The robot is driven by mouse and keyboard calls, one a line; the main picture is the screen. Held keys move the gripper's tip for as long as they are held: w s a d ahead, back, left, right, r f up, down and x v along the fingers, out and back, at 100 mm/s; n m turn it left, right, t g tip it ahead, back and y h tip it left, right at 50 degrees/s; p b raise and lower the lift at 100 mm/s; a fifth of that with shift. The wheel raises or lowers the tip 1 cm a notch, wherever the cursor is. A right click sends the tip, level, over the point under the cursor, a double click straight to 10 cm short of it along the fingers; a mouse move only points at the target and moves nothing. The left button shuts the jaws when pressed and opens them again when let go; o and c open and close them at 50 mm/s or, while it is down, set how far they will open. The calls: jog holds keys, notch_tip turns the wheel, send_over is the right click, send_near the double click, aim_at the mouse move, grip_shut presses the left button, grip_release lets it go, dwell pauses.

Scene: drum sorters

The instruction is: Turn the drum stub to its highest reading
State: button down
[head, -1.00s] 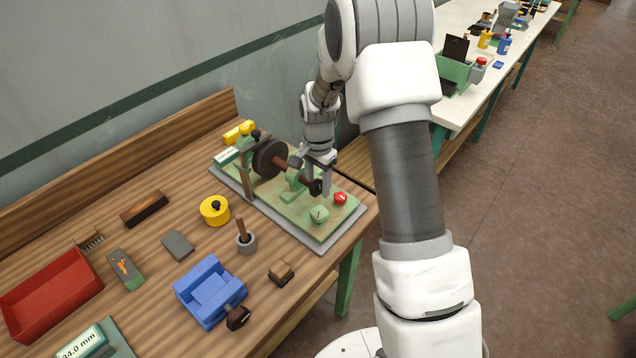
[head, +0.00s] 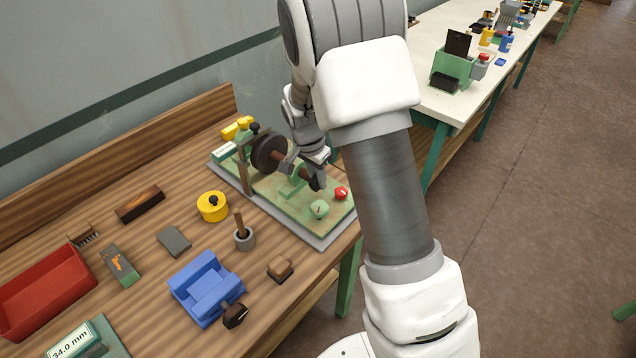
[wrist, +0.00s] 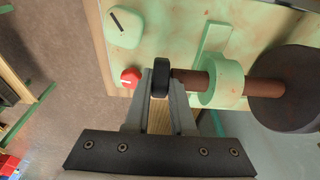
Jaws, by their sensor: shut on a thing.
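The drum stub is a brown shaft (wrist: 195,79) with a large dark disc (head: 268,152) at one end and a black end piece (head: 314,184) at the other. The shaft passes through a green bearing (wrist: 222,80) on a green plate (head: 275,205). My gripper (wrist: 160,92) is shut on the black end piece, which also shows between the fingertips in the wrist view (wrist: 161,76). In the head view my wrist partly hides the shaft. A white display (head: 223,152) stands behind the disc, its reading too small to make out.
A red button (head: 341,193) and a green knob (head: 319,209) sit close to my gripper on the plate. A brown upright post (head: 243,173) stands by the disc. A yellow pot (head: 212,207) and a blue cradle (head: 205,289) are on the wooden bench, left of the plate.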

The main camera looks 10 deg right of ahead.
jog(key=shift+s+a+f+t+h+b, duration=0.1)
jog(key=shift+f+t+h+b, duration=0.3)
jog(key=shift+b, duration=0.6)
jog(key=shift+r+h+b, duration=0.25)
jog(key=shift+h+b, duration=0.15)
jog(key=shift+r+t, duration=0.15)
jog(key=shift+t, duration=0.15)
jog(key=c, duration=0.8)
grip_release()
jog(key=shift+o, duration=0.2)
jog(key=v, duration=1.7)
jog(key=shift+a+r+p, duration=0.2)
jog(key=shift+p, duration=0.2)
